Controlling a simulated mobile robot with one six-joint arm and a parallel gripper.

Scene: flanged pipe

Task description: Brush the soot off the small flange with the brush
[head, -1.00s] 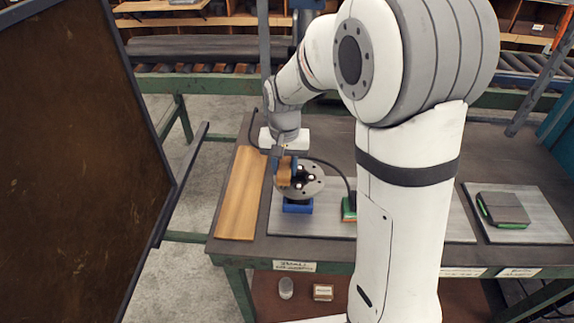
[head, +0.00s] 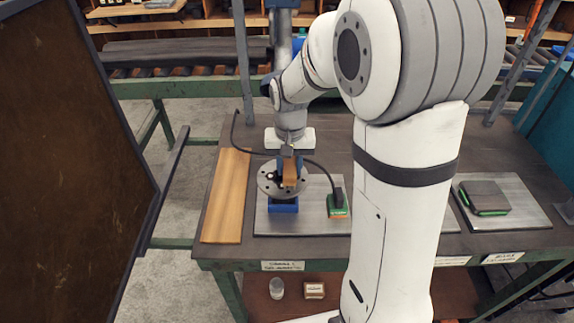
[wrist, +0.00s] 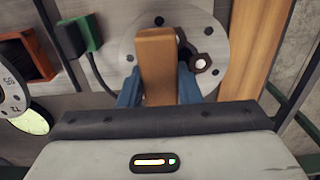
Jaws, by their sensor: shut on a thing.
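The flange (head: 302,186) is a round grey disc with bolt holes on a blue support (head: 283,207). It also shows in the wrist view (wrist: 211,27), with a dark patch and a bolt-like part right of the brush. The brush (head: 289,181) shows as an orange-brown block, also in the wrist view (wrist: 156,48). My gripper (head: 288,164) is shut on it, with blue fingers on both sides in the wrist view (wrist: 158,88). The brush is over the flange's upper right part in the head view. I cannot tell whether it touches. The bristles are hidden.
A wooden board (head: 226,200) lies left of the flange. A dark block with a green edge (head: 485,197) lies far right. A dark panel (head: 70,150) stands at left.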

